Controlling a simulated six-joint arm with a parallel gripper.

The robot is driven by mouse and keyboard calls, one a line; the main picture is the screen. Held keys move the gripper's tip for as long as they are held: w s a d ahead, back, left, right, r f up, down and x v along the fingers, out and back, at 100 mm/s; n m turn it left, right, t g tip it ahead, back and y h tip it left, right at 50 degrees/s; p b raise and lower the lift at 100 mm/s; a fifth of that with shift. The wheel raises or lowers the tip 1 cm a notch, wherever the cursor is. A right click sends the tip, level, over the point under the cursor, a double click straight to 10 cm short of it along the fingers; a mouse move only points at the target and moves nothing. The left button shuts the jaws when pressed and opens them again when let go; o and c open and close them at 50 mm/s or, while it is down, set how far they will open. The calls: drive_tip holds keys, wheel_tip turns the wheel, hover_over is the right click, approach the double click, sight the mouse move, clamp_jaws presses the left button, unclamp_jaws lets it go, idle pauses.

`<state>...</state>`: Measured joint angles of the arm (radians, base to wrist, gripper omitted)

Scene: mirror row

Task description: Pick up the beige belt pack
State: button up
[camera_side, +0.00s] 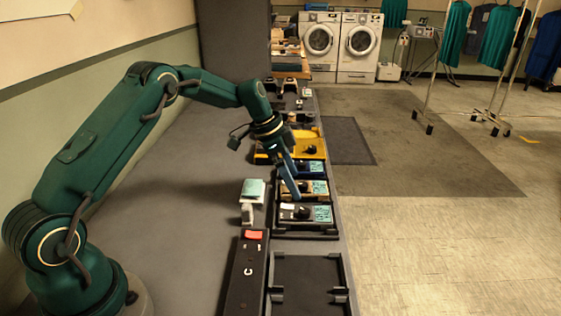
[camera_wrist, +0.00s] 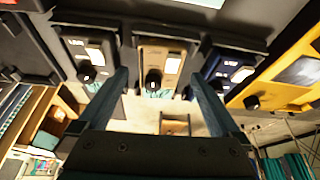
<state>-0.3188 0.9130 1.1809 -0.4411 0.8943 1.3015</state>
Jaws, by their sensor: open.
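Nothing is held. I cannot tell whether the fingers touch the pack.
An empty black tray (camera_side: 307,256) is in front. A small stack with a teal top (camera_side: 253,187) stands left of the row.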

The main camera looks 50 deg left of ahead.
drive_tip(key=shift+x, duration=0.9)
drive_tip(key=c, duration=1.5)
drive_tip(key=shift+c, duration=0.2)
drive_tip(key=shift+r, duration=0.1)
